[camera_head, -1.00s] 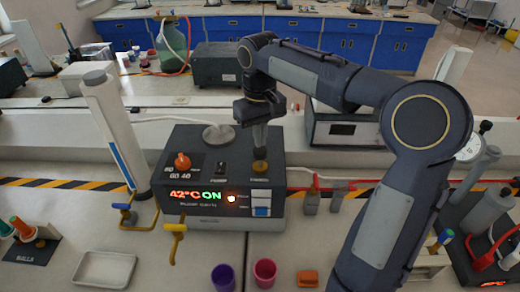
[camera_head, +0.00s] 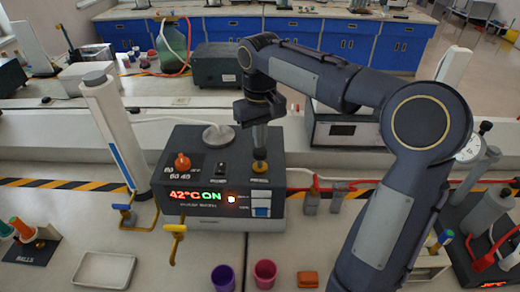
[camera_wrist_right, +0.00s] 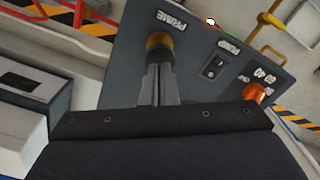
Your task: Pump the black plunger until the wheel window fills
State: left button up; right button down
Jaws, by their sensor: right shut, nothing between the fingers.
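The dark control box (camera_head: 190,150) stands on the bench in the head view, with "42°C ON" on its front. A brass collar (camera_head: 260,167) sits on its top right, beside a label that reads PRIME in the wrist view. The black plunger (camera_wrist_right: 160,57) shows there as a short dark knob between the collar and my fingers. My right gripper (camera_wrist_right: 158,85) is shut with nothing in it, its tips at the plunger's top; I cannot tell if they touch. A small front window (camera_head: 261,203) shows white and blue; I cannot tell if it is the wheel window.
An orange knob (camera_head: 182,162) and a black switch (camera_head: 220,168) are on the box top. A leaning white column (camera_head: 112,125) stands to the left. A purple cup (camera_head: 223,278), a pink cup (camera_head: 264,273) and a white tray (camera_head: 104,269) lie in front.

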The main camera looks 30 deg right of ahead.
aim_at(260, 151)
jog(key=shift+f, duration=0.15)
dwell(0.5)
jog(key=shift+f+b, duration=1.2)
jog(key=shift+f, duration=0.55)
jog(key=shift+r, duration=0.1)
jog(key=shift+r+p, duration=1.85)
jog(key=shift+p, duration=0.1)
jog(key=shift+f, duration=0.25)
